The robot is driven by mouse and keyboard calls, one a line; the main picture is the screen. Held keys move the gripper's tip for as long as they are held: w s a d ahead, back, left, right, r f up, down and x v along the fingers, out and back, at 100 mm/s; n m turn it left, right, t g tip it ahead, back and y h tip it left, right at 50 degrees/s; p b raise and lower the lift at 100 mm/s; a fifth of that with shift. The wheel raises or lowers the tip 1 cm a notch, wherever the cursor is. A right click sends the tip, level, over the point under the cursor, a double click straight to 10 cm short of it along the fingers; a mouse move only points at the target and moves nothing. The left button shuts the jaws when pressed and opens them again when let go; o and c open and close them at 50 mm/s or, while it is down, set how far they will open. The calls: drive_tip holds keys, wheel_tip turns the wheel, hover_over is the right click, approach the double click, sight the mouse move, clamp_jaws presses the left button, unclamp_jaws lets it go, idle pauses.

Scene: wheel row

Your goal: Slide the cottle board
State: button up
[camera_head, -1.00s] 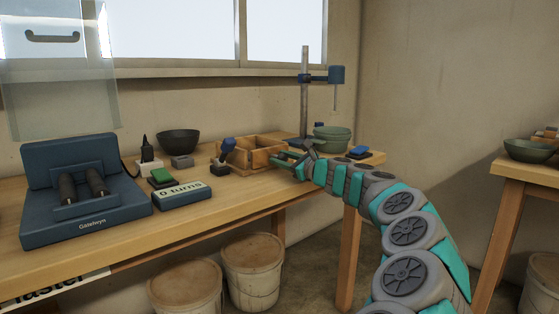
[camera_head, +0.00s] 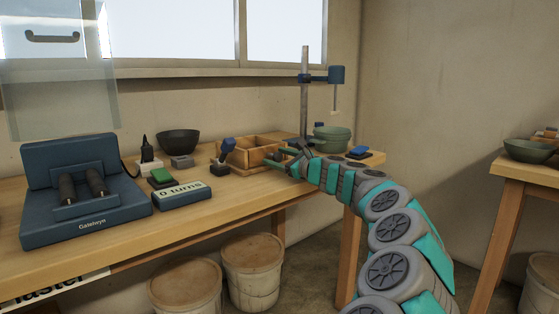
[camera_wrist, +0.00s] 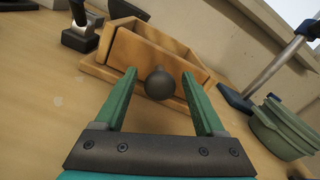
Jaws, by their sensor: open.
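The cottle board appears to be the light wooden front board of an open wooden box (camera_head: 252,142) on the bench. In the wrist view the board (camera_wrist: 128,52) carries a round dark knob (camera_wrist: 160,84). My gripper (camera_head: 276,157) is in front of the box, its green fingers pointing at it. In the wrist view the fingers are apart, one on each side of the knob, with visible gaps. Whether the fingertips touch the board cannot be told. The knob is not distinguishable in the head view.
A post stand (camera_head: 304,95) and green bowls (camera_head: 333,138) stand right of the box. A blue-handled tool (camera_head: 225,151) stands to its left. Farther left are a "0 turns" block (camera_head: 180,195), a green sponge-like block (camera_head: 161,177) and a blue machine (camera_head: 80,190). Bench in front is clear.

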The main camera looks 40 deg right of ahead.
sight(280, 157)
drive_tip(key=shift+s+d+r+p, duration=0.1)
drive_tip(key=shift+s+p, duration=0.1)
drive_tip(key=shift+s, duration=0.8)
drive_tip(key=shift+s+d+f+p, duration=0.1)
drive_tip(key=shift+s+p, duration=0.1)
drive_tip(key=shift+s, duration=0.8)
drive_tip(key=shift+s+d+r+p, duration=0.1)
drive_tip(key=shift+s+p, duration=0.1)
drive_tip(key=shift+s, duration=1.3)
drive_tip(key=shift+s, duration=0.1)
